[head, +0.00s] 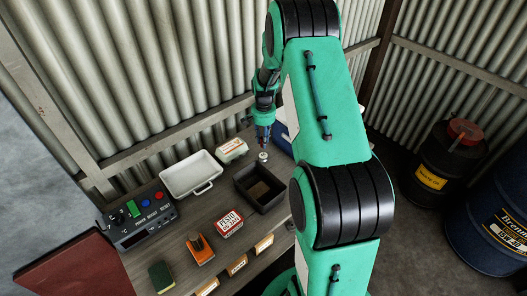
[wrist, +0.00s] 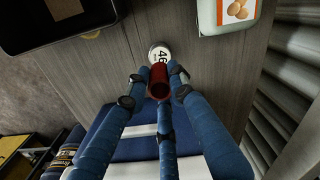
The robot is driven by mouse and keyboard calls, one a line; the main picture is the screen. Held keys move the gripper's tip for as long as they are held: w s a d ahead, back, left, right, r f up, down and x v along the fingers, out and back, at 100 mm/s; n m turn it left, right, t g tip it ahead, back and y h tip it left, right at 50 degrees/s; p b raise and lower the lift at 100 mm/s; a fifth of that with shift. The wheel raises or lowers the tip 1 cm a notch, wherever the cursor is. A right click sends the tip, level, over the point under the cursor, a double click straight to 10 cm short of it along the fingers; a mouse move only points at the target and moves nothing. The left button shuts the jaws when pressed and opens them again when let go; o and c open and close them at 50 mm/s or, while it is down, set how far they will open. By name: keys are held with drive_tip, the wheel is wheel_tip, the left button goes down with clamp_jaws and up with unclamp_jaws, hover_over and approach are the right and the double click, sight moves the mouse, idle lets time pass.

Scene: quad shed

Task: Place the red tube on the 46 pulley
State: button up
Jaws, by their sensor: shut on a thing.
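My gripper (wrist: 159,84) has blue fingers shut on the red tube (wrist: 159,82). In the head view my gripper (head: 263,138) points down above the white pulley (head: 263,156). The tube is too small to make out clearly there. I cannot tell the exact gap between tube and pulley.
A black bin (head: 284,199) stands in front of the pulley, and an egg carton (head: 231,150) to its left. A white tray (head: 192,176), a pesto box (head: 229,223) and a control panel (head: 138,220) stand farther left. A blue-and-white object (head: 281,140) is close on the right.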

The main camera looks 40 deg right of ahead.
drive_tip(key=shift+f, duration=0.55)
drive_tip(key=shift+f, duration=0.1)
drive_tip(key=shift+f+b, duration=0.5)
drive_tip(key=shift+f, duration=1.9)
drive_tip(key=shift+f, duration=0.1)
drive_tip(key=o, duration=1)
drive_tip(key=shift+c, duration=0.2)
wheel_tip(320, 180, up, 12)
drive_tip(key=p, duration=0.2)
